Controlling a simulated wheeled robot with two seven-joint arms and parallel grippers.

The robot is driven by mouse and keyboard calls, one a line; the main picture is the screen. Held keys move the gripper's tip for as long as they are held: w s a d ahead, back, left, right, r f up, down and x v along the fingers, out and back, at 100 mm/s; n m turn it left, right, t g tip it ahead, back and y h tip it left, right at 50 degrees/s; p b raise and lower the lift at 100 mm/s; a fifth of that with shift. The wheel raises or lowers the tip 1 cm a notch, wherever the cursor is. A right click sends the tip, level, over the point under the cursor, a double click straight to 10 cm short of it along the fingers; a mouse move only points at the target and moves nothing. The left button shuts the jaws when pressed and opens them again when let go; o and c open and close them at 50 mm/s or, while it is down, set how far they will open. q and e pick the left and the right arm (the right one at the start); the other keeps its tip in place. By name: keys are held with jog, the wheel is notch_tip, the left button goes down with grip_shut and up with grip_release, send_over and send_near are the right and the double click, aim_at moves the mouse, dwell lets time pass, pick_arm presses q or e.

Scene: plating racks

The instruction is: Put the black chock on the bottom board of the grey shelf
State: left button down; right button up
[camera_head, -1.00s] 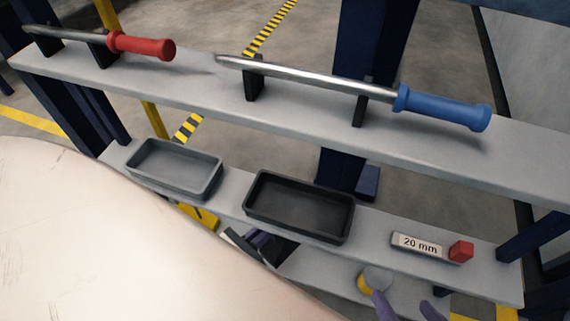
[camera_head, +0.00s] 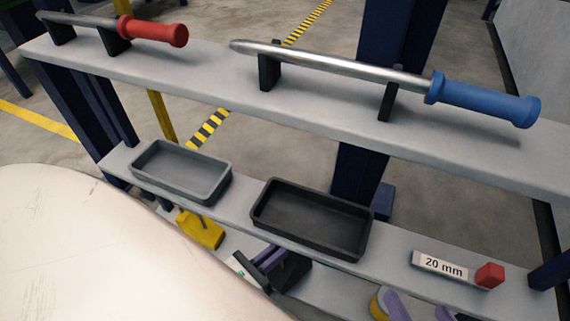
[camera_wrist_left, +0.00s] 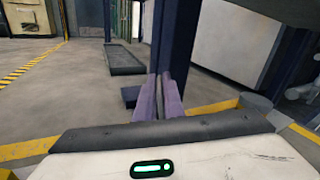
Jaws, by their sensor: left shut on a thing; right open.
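In the head view the grey shelf (camera_head: 310,102) has a top board, a middle board and a bottom board (camera_head: 340,290) low in the picture. My left gripper (camera_head: 268,260) is shut on the black chock (camera_head: 292,274), which is at the bottom board. I cannot tell whether the chock touches the board. In the left wrist view the two purple fingers of my left gripper (camera_wrist_left: 160,98) point away, close together; the chock is not clear there. My right gripper (camera_head: 420,311) is open at the lower edge, its left finger beside a yellow and grey round thing (camera_head: 378,304).
A yellow chock (camera_head: 202,230) stands on the bottom board to the left. The middle board carries a grey tray (camera_head: 222,190), a black tray (camera_head: 312,242), a "20 mm" label (camera_head: 440,265) and a red block (camera_head: 490,275). Red-handled (camera_head: 160,31) and blue-handled (camera_head: 482,103) bars rest on top.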

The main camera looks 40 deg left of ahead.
pick_arm(q)
jog(key=shift+f, duration=0.25)
dwell(0.4)
jog(key=c, duration=1.8)
grip_release()
jog(key=shift+f, duration=0.1)
jog(key=shift+s+a+f, duration=0.1)
jog(key=shift+s, duration=0.05)
